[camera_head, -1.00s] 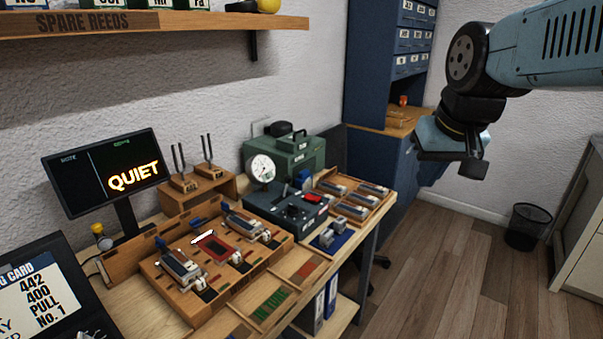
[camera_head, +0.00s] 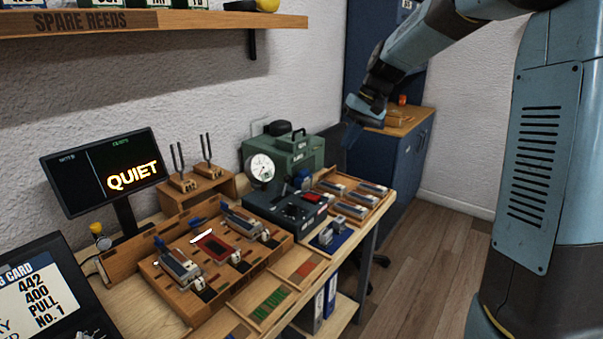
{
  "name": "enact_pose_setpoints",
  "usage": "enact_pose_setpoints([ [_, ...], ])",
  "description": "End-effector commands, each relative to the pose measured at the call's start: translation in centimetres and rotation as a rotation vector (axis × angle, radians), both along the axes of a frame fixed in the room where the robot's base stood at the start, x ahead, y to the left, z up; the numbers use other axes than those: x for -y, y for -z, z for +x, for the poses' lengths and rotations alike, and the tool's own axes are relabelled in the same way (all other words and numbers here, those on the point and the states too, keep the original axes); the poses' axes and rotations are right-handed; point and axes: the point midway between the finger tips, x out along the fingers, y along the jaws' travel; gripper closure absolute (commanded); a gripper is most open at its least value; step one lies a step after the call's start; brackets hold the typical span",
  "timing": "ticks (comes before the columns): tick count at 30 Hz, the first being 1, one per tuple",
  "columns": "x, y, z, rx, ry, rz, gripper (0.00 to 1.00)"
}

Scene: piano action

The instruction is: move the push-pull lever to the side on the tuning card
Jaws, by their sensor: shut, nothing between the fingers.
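The tuning card (camera_head: 40,300) stands at the lower left, partly cut off by the frame. It reads 442, 400, PULL, No. 1. A dark blue control box (camera_head: 285,212) sits on the bench with a red part (camera_head: 302,180) and small dark controls on top. I cannot tell which of these is the push-pull lever or which side it is on. My gripper (camera_head: 350,137) is shut and empty. It hangs in the air to the right of and above the box, apart from it, in front of the blue cabinet.
A wooden fixture (camera_head: 205,265) with metal reed blocks fills the bench's middle. A green case with a round gauge (camera_head: 261,168) stands behind the box. A wooden tray (camera_head: 350,198) of metal pieces lies to its right. A screen (camera_head: 105,173) reads QUIET. A shelf (camera_head: 140,22) hangs above.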

Motion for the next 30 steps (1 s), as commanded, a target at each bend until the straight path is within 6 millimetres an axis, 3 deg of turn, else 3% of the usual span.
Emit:
enact_pose_setpoints([
  [9, -1.4, 4.9, 8.2, -0.094, -0.039, 0.196, 1.0],
  [15, -1.9, 7.5, 12.1, -0.129, -0.053, 0.311, 1.0],
  [21, -1.9, 8.8, 14.0, -0.143, -0.058, 0.374, 1.0],
  [30, -1.9, 9.0, 14.3, -0.146, -0.058, 0.386, 1.0],
])
